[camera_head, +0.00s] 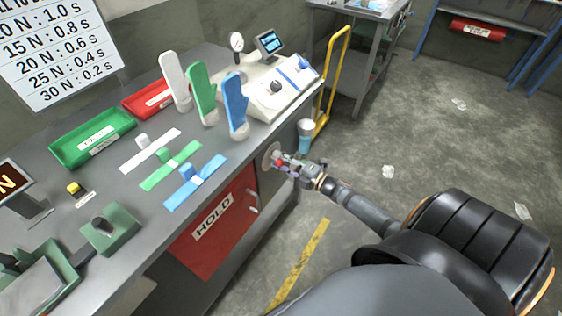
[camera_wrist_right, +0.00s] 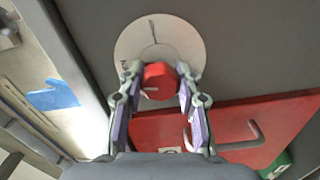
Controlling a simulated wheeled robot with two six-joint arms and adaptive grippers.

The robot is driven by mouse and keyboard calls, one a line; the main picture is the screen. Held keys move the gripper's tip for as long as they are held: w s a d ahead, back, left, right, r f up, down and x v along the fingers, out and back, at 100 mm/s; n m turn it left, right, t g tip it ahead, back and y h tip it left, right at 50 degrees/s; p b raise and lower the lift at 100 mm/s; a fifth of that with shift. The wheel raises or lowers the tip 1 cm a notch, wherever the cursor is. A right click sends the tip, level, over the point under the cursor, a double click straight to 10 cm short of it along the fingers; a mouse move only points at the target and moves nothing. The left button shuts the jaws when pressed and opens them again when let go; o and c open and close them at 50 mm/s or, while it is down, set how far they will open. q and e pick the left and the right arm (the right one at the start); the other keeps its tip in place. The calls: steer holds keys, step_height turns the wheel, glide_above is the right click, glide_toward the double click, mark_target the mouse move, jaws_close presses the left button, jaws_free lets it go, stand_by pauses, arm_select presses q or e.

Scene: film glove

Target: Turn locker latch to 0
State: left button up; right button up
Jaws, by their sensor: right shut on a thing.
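The locker latch is a red knob (camera_wrist_right: 160,80) on a round pale dial plate (camera_wrist_right: 137,42) with faint marks, fixed to the grey bench front. My right gripper (camera_wrist_right: 158,88) is shut on the red knob, one finger at each side. In the head view my right gripper (camera_head: 283,163) reaches the dial plate (camera_head: 268,156) at the bench's right edge, and mostly covers the knob. The red locker door (camera_head: 215,225) marked HOLD is just below; it also shows in the wrist view (camera_wrist_right: 250,125). The dial's numbers are too small to read. My left gripper is not in view.
The grey bench top (camera_head: 75,215) carries a green tray (camera_head: 92,137), a red tray (camera_head: 148,98), upright white, green and blue glove forms, and a white test device (camera_head: 280,92). A yellow cart handle (camera_head: 332,80) stands behind my right gripper. Floor to the right is mostly open.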

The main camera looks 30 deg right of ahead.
steer(key=shift+n, duration=1.1)
steer(key=o, duration=1.2)
steer(key=v, duration=1.2)
